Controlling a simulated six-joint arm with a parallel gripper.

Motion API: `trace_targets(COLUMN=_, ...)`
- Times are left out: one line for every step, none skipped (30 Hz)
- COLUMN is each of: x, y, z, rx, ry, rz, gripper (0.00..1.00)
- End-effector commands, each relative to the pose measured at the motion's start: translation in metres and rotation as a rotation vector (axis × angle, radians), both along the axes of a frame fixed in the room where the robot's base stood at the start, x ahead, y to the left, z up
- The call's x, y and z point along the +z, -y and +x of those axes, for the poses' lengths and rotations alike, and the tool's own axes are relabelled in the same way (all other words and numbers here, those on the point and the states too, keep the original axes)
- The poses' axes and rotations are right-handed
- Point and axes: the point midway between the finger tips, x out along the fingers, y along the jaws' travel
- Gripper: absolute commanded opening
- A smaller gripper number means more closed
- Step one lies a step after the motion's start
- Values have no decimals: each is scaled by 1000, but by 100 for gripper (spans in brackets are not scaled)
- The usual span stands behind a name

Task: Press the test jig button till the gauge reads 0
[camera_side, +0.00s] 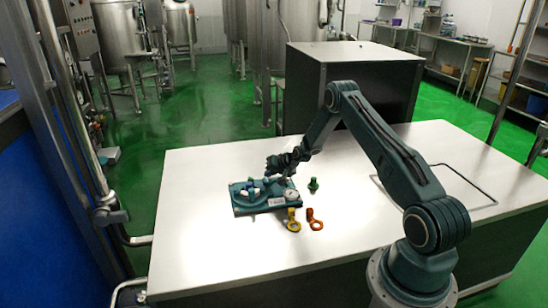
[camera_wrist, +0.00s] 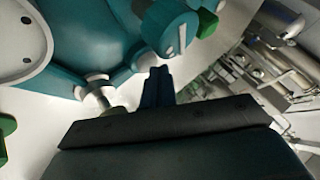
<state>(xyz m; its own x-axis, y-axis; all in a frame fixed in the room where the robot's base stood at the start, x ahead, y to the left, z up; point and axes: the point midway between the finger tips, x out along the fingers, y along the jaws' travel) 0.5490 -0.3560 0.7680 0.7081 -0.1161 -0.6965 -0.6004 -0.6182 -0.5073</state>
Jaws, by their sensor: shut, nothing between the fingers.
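The test jig (camera_side: 240,207) is a teal block lying on the white table in the side view. A small round white-faced gauge (camera_side: 291,195) sits at its right end; its reading is too small to tell. White and blue parts stand on the jig's left half; I cannot tell which is the button. My gripper (camera_side: 272,168) is above the back of the jig, shut and empty. In the wrist view the shut fingers (camera_wrist: 157,85) point toward teal jig parts (camera_wrist: 95,25), with a round teal knob bearing a white mark (camera_wrist: 172,28) just beyond. Contact cannot be told.
A green part (camera_side: 313,185) stands right of the jig. A yellow ring-ended piece (camera_side: 293,220) and an orange one (camera_side: 314,219) lie in front of it. The left and front of the table (camera_side: 215,255) are clear.

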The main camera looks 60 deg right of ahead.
Motion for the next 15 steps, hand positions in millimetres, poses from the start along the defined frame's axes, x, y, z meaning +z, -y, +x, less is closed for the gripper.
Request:
trace_targets(x=2, y=0, z=0, rx=0, ry=-1, rz=0, gripper=0)
trace_targets(x=3, y=0, z=0, rx=0, ry=-1, rz=0, gripper=0)
trace_targets(x=5, y=0, z=0, rx=0, ry=-1, rz=0, gripper=0)
trace_targets(x=6, y=0, z=0, rx=-1, ry=-1, rz=0, gripper=0)
trace_targets(x=8, y=0, z=0, rx=0, ry=0, rz=0, gripper=0)
trace_targets(x=9, y=0, z=0, rx=0, ry=0, rz=0, gripper=0)
trace_targets(x=10, y=0, z=0, rx=0, ry=0, rz=0, gripper=0)
trace_targets(x=11, y=0, z=0, rx=0, ry=0, rz=0, gripper=0)
trace_targets(x=11, y=0, z=0, rx=0, ry=0, rz=0, gripper=0)
trace_targets(x=12, y=0, z=0, rx=-1, ry=-1, rz=0, gripper=0)
trace_targets(x=12, y=0, z=0, rx=-1, ry=-1, rz=1, gripper=0)
trace_targets(x=12, y=0, z=-1, rx=-1, ry=-1, rz=1, gripper=0)
trace_targets(x=12, y=0, z=-1, rx=-1, ry=-1, rz=1, gripper=0)
trace_targets(x=12, y=0, z=0, rx=-1, ry=-1, rz=1, gripper=0)
trace_targets(x=12, y=0, z=0, rx=0, ry=-1, rz=0, gripper=0)
